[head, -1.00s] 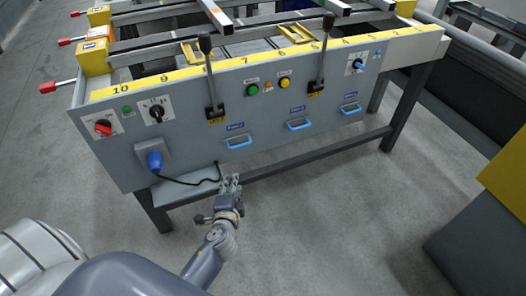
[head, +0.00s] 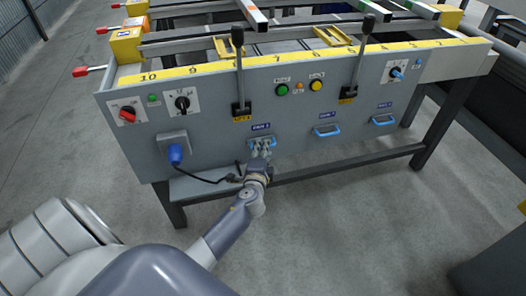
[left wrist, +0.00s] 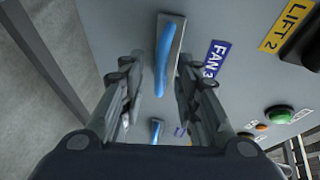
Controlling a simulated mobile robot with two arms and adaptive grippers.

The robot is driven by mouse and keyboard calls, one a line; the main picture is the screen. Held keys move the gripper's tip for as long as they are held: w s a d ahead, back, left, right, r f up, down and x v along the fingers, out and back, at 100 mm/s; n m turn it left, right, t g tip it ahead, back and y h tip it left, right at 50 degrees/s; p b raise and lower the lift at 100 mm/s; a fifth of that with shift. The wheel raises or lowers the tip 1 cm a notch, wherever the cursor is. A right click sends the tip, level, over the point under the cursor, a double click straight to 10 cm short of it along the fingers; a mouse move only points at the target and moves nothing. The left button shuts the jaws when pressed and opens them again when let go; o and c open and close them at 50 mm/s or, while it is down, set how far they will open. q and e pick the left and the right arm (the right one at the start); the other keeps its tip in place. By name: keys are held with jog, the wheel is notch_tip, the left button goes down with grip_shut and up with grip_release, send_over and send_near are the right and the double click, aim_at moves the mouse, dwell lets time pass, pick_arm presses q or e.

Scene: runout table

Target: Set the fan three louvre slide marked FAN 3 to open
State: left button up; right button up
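The FAN 3 slide has a blue handle (left wrist: 163,58) on a grey metal plate, beside a blue FAN 3 label (left wrist: 214,61) in the left wrist view. In the head view this handle (head: 267,141) sits on the panel front under its label (head: 261,127), partly hidden by my left gripper (head: 260,149). My left gripper also shows in the left wrist view (left wrist: 155,75); its two fingers are apart, one on each side of the handle as seen there. Nothing shows held, and I cannot tell whether they touch it. My right gripper is not in view.
Two similar blue handles (head: 327,131) and (head: 383,120) are to the right. Two black levers (head: 239,75) and (head: 357,70) stand above. A blue plug (head: 175,154) with a black cable is left of my gripper. The floor in front is clear.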

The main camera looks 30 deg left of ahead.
pick_arm(q)
jog(key=shift+w+a, duration=0.15)
jog(key=shift+w, duration=0.15)
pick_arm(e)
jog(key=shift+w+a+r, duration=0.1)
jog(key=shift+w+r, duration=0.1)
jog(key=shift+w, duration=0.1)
pick_arm(q)
grip_shut()
jog(key=s+d, duration=0.5)
jog(key=d, duration=0.1)
jog(key=shift+b, duration=0.3)
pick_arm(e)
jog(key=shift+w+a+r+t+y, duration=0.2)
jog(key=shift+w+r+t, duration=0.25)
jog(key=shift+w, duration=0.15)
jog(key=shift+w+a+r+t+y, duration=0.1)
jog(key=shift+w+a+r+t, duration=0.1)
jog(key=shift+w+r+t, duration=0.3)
pick_arm(q)
jog(key=shift+s, duration=0.1)
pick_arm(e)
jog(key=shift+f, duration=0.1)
pick_arm(q)
grip_release()
